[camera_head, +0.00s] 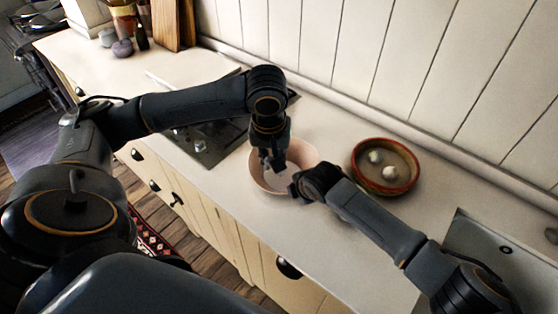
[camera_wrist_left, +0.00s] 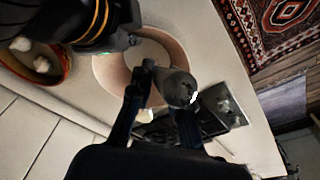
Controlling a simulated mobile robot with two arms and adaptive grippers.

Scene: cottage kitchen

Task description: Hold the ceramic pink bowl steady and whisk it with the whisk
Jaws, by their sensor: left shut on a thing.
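The pink ceramic bowl (camera_head: 257,177) stands upright on the counter near its front edge; it also shows in the left wrist view (camera_wrist_left: 108,76). My left gripper (camera_head: 273,162) points down over the bowl. It is shut on the whisk, whose grey rounded handle (camera_wrist_left: 178,87) sits between the fingers in the left wrist view. The whisk's wire end is mostly hidden by the gripper in the head view. My right gripper (camera_head: 308,184) is at the bowl's right rim, and its fingers are too dark and covered to tell whether they grip it.
A red-brown dish (camera_head: 404,184) with white round pieces stands right of the bowl. A dark hob (camera_head: 205,143) lies to the left and a sink (camera_head: 490,250) at the far right. Cutting boards (camera_head: 166,24) and jars stand at the back left. The wall runs behind the counter.

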